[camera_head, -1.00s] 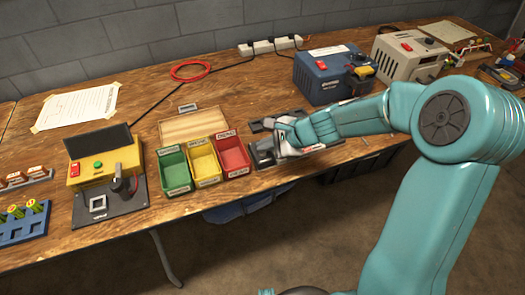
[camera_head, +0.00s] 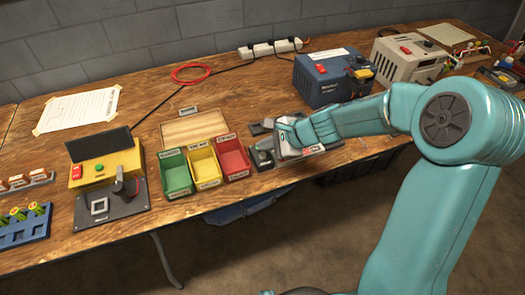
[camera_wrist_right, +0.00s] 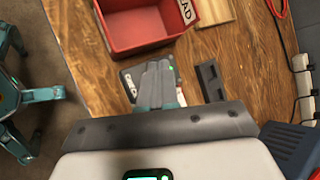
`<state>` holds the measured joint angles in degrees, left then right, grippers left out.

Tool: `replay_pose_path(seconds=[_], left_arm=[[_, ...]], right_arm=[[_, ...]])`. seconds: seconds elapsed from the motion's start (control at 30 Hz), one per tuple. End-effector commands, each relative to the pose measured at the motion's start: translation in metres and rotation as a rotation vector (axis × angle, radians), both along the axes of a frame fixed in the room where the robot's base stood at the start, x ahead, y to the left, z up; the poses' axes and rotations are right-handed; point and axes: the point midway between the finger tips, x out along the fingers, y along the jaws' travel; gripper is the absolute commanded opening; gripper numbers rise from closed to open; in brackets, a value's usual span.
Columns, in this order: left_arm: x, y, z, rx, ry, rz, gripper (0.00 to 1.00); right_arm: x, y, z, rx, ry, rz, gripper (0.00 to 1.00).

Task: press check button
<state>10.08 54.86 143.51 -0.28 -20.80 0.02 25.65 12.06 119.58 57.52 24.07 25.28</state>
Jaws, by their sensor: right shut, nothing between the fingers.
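A yellow tester box (camera_head: 107,164) stands at the left of the bench, with a dark screen panel (camera_head: 99,145) behind it. It has a green button (camera_head: 99,168) and a red switch (camera_head: 77,172). No label tells which is the check button. My right gripper (camera_head: 279,147) is shut and empty, low over a dark device (camera_head: 263,158) right of the red bin. My left gripper is not in view.
Green (camera_head: 177,175), yellow (camera_head: 204,167) and red (camera_head: 233,158) bins stand between the tester and my right gripper. The red bin (camera_wrist_right: 140,30) also shows in the wrist view. A blue power unit (camera_head: 325,78) stands behind my forearm.

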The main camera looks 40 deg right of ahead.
Motion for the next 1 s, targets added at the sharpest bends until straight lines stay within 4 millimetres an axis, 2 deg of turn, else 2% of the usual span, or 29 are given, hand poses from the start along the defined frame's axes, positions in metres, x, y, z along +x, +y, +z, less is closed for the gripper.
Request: replay_pose_path(seconds=[0.37, 0.83, 1.0], left_arm=[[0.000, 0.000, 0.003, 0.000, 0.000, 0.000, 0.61], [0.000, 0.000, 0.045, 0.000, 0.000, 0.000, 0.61], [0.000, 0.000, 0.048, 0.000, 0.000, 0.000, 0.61]], right_arm=[[0.000, 0.000, 0.004, 0.000, 0.000, 0.000, 0.00], [0.000, 0.000, 0.049, -0.001, -0.001, 0.000, 0.00], [0.000, 0.000, 0.053, -0.001, 0.000, 0.001, 0.00]])
